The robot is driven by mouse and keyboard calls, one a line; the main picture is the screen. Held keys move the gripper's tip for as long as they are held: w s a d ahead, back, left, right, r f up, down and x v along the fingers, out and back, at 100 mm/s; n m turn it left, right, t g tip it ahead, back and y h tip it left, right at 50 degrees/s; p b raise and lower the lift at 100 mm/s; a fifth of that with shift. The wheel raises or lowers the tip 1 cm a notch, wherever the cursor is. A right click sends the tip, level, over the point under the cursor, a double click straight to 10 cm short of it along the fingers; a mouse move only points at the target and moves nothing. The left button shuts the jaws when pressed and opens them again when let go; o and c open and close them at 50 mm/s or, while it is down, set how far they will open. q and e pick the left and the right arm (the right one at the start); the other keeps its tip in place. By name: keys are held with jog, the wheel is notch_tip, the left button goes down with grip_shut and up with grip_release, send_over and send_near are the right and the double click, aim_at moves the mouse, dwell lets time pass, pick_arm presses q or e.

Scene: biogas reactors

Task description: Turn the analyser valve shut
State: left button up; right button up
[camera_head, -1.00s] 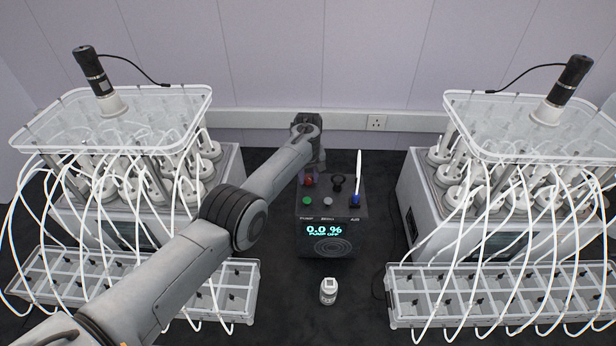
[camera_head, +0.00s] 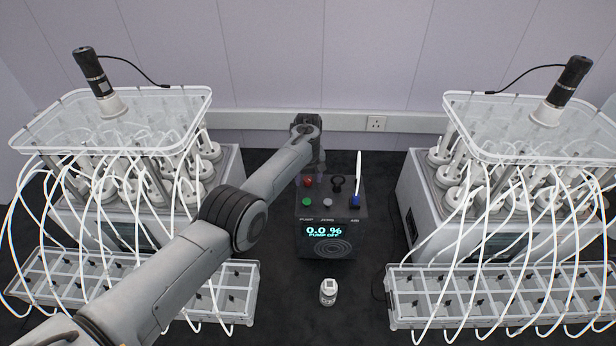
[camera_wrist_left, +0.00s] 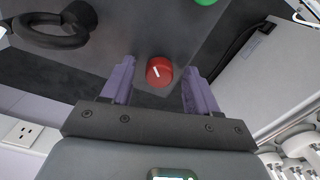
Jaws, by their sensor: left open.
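The dark analyser box (camera_head: 331,222) stands in the middle of the table, its lit display reading 0.0 % and PUMP OFF. Its top carries a red knob (camera_head: 308,181), a black handle (camera_head: 337,184), and green, grey and blue knobs. My left gripper is open and empty at the box's back left. In the left wrist view its fingers (camera_wrist_left: 159,70) lie either side of the red knob (camera_wrist_left: 159,71), which has a white line; contact cannot be told. The black ring-shaped handle (camera_wrist_left: 58,32) lies left of the fingers. No label for the valve is readable.
Reactor units with many white tubes stand left (camera_head: 225,165) and right (camera_head: 415,185). White divided trays sit before them, the right one (camera_head: 400,322) clear of the box. A small white bottle (camera_head: 328,292) stands in front of the box. A white upright piece (camera_head: 358,165) rises at the blue knob.

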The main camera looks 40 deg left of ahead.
aim_at(308, 179)
pick_arm(q)
notch_tip(308, 179, up, 11)
dwell(0.5)
jog(key=shift+f, duration=0.1)
dwell(0.3)
